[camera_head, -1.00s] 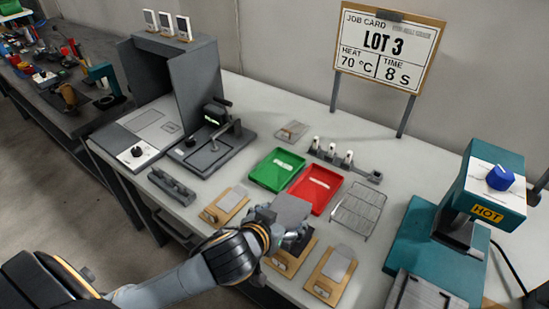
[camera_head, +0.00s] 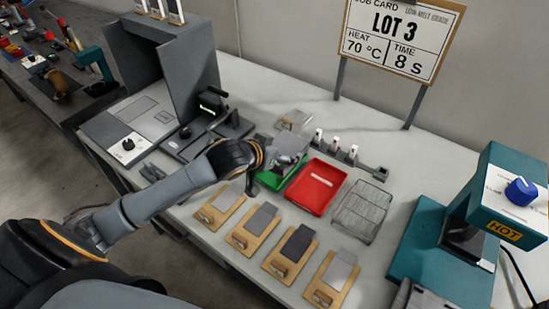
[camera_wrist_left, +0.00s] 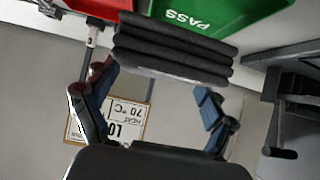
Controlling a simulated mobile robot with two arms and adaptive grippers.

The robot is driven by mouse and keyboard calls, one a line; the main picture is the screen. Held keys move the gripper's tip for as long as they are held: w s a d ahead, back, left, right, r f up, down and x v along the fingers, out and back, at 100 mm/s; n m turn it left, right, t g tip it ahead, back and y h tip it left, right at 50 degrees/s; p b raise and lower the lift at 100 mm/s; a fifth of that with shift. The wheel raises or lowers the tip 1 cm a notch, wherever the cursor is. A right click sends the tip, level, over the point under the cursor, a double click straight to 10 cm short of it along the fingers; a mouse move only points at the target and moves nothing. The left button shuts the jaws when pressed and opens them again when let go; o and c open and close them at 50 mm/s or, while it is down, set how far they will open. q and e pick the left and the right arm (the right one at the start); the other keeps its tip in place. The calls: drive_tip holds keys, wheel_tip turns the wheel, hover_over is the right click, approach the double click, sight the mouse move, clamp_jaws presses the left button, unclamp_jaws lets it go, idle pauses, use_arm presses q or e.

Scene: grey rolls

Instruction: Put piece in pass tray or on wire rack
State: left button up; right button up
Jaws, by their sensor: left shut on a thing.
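My left gripper (camera_head: 284,162) is over the green pass tray (camera_head: 268,181) and is shut on a grey piece (camera_head: 291,144). In the left wrist view the piece (camera_wrist_left: 172,52) looks dark and ridged, in front of the green tray marked PASS (camera_wrist_left: 205,14). The gripper's fingers (camera_wrist_left: 155,98) reach toward it from both sides. I cannot tell whether the piece touches the tray floor. The wire rack (camera_head: 361,211) stands to the right of the red tray (camera_head: 316,187). My right gripper is not in view.
Several wooden boards with grey pads (camera_head: 291,250) line the front edge. A teal hot press (camera_head: 492,207) stands at right. A grey holder with white-topped items (camera_head: 352,156) is behind the trays. A grey lever device (camera_head: 205,130) stands left.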

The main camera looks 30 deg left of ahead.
use_arm(q)
drive_tip(key=shift+w+a+f, duration=0.25)
drive_tip(key=shift+a+f, duration=0.2)
drive_tip(key=shift+f, duration=0.15)
drive_tip(key=shift+w+a+f, duration=0.25)
drive_tip(key=shift+a+f, duration=0.2)
drive_tip(key=shift+f, duration=0.1)
drive_tip(key=f, duration=0.3)
drive_tip(key=shift+w+a+f, duration=0.1)
drive_tip(key=shift+w+a, duration=0.1)
drive_tip(key=shift+a, duration=0.15)
drive_tip(key=shift+f, duration=0.35)
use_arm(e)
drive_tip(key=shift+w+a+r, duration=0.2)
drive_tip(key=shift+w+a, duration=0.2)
use_arm(q)
drive_tip(key=shift+f, duration=0.1)
drive_tip(key=o, duration=1.3)
drive_tip(key=shift+f, duration=0.1)
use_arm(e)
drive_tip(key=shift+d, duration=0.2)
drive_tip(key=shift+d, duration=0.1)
